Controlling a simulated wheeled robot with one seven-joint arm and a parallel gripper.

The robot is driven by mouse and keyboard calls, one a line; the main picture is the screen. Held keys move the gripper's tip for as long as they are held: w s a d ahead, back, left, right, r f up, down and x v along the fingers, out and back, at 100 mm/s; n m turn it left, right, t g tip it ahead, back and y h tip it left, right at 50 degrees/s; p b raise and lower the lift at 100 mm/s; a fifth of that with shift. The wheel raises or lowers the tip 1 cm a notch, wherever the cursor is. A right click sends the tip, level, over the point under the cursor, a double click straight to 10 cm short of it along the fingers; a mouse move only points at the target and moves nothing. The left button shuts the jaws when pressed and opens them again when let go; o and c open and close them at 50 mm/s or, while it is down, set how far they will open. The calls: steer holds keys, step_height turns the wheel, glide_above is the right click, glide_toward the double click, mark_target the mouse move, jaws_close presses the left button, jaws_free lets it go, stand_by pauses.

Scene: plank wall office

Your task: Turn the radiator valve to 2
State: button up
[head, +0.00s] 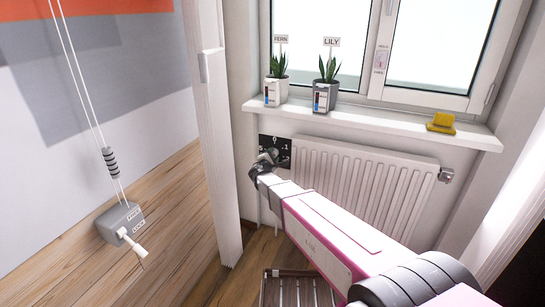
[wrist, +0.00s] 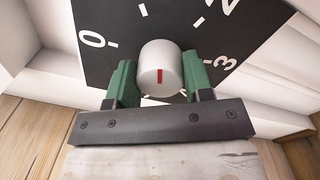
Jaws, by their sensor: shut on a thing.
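The radiator valve is a light grey round knob (wrist: 158,62) with a red line on it, in the middle of the wrist view. Behind it is a black dial plate (wrist: 108,70) with white ticks and numbers; 0 is at left, 2 at upper right and 3 at right. The red line runs upright in the picture; I cannot tell which number it marks. My gripper (wrist: 160,86) has its green fingers on both sides of the knob, shut on it. In the head view, my gripper (head: 267,157) covers most of the dial plate (head: 285,140), and the knob is hidden.
The white radiator (head: 365,175) is right of the dial, under the sill (head: 380,120) with two potted plants (head: 323,93) and a yellow thing (head: 441,122). A white post (head: 218,150) stands close on the left. A dark slatted thing (head: 300,290) is below my arm.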

steer(key=m, duration=0.3)
steer(key=shift+m, duration=0.4)
steer(key=shift+f+m+h, duration=0.15)
steer(key=shift+m+h, duration=0.15)
steer(key=shift+m, duration=1.6)
steer(key=o, duration=0.9)
steer(key=v, duration=1.1)
